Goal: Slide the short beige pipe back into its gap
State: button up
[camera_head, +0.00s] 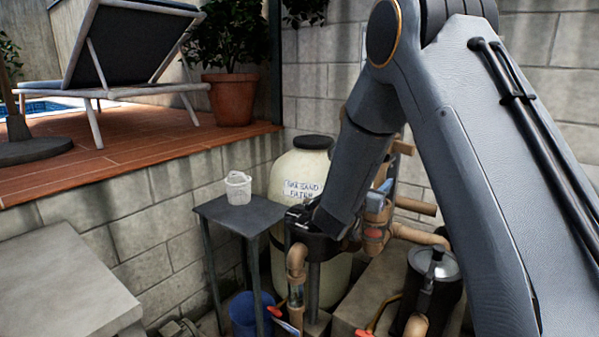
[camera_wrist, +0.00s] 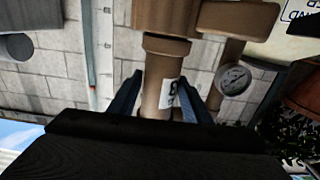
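In the wrist view a short beige pipe (camera_wrist: 153,88) with a white label stands between the two fingers of my gripper (camera_wrist: 160,86). The fingers meet its two sides and appear closed on it. One end runs up to a wider beige collar (camera_wrist: 166,45) at the top of that view, and I cannot tell whether it touches or lies in front. The other end is hidden by my gripper's dark body. In the head view my forearm hides most of this spot, and beige pipework (camera_head: 374,220) shows beside it.
A cream sand filter tank (camera_head: 299,180) stands beside the arm. A round gauge (camera_wrist: 235,80) sits close to the fingers. Low pipes with a red-handled valve (camera_head: 372,325) and a pump (camera_head: 432,265) crowd the floor.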

jog(key=c, duration=0.6)
jog(key=shift+r, duration=0.2)
jog(key=shift+c, duration=0.3)
jog(key=p+v, duration=0.4)
jog(key=v, duration=0.8)
dwell(1.6)
